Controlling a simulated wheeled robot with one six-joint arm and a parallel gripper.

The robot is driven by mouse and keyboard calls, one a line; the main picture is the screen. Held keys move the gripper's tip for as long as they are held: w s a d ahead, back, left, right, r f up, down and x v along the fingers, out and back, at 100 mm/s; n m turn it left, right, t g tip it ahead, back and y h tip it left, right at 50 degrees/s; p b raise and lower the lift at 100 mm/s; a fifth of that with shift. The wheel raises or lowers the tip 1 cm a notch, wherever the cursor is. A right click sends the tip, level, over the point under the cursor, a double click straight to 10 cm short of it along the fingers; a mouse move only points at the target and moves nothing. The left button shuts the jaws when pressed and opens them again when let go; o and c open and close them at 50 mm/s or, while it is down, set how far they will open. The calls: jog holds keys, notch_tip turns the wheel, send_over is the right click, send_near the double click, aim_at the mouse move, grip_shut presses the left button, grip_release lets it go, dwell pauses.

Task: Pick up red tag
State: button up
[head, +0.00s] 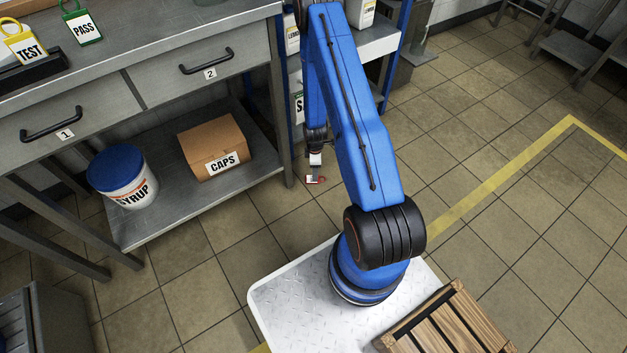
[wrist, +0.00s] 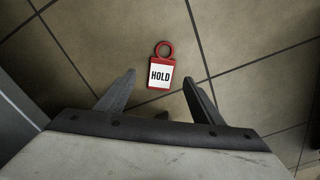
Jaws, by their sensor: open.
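The red tag (wrist: 161,74) lies flat on the tiled floor in the wrist view, with a red ring at its top and a white face reading HOLD. In the head view the red tag (head: 315,180) shows small on the floor beside the workbench, partly covered by my gripper. My gripper (wrist: 160,82) is open and empty, its two fingers reaching to either side of the tag's lower end in the picture. In the head view my gripper (head: 315,162) points down above the tag. The height between them is hard to tell.
A steel workbench (head: 270,120) stands to the left, its lower shelf holding a CAPS box (head: 212,148) and a SYRUP tub (head: 122,176). A yellow TEST tag (head: 25,45) and a green PASS tag (head: 84,26) are on top. Open floor lies to the right.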

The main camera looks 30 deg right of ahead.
jog(key=shift+s+f, duration=0.15)
jog(key=shift+f, duration=2.4)
jog(key=c, duration=1.2)
notch_tip(320, 180, up, 10)
